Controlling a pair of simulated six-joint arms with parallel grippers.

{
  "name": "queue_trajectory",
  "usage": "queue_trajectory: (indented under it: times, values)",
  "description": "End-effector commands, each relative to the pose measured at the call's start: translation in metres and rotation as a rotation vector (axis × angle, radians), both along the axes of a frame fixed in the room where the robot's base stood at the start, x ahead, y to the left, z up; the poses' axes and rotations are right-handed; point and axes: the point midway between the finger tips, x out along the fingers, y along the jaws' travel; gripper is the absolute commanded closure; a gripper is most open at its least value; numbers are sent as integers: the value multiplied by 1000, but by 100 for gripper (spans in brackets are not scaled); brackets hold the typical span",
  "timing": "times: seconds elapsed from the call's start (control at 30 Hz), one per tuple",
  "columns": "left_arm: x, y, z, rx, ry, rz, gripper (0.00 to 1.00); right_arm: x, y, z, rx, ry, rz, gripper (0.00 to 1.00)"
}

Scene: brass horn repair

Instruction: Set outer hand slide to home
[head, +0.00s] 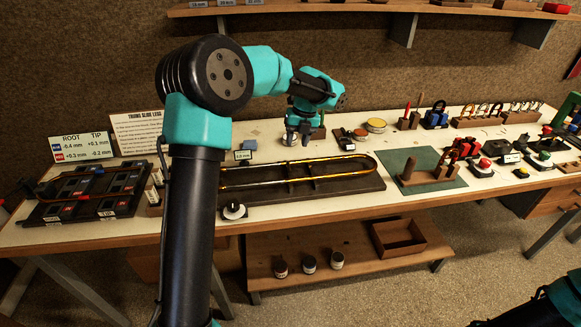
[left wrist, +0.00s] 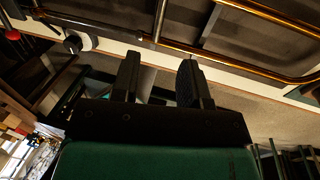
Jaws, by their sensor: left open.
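The outer hand slide is a long U of brass tube (head: 300,183), lying on a dark rack (head: 350,185) at mid-bench, with its bow at the right end. My left gripper (head: 299,138) is above the bench behind the slide in the head view, its fingers pointing down. In the left wrist view its two fingers (left wrist: 160,85) are apart with nothing between them. The slide's tubes (left wrist: 230,50) cross the upper part of that view, apart from the fingers. My right gripper is out of frame; only part of my right arm shows at the lower right.
A dark tray (head: 85,195) stands at the left. A green mat (head: 420,168) with a wooden stand is at the right. Tins (head: 376,125) stand behind the slide.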

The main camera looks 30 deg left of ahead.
Motion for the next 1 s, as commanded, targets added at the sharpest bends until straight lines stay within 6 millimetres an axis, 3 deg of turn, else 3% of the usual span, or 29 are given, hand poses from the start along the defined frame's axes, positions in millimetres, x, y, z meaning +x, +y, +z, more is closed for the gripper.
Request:
queue_trajectory:
  times: [0.4, 0.6, 1.0]
  values:
    - [-9, 11, -72, 0, 4, 1, 59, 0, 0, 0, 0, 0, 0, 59]
    - [-12, 15, -98, 0, 1, 0, 59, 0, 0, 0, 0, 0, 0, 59]
    - [-14, 17, -109, 0, 0, 1, 59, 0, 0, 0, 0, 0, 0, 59]
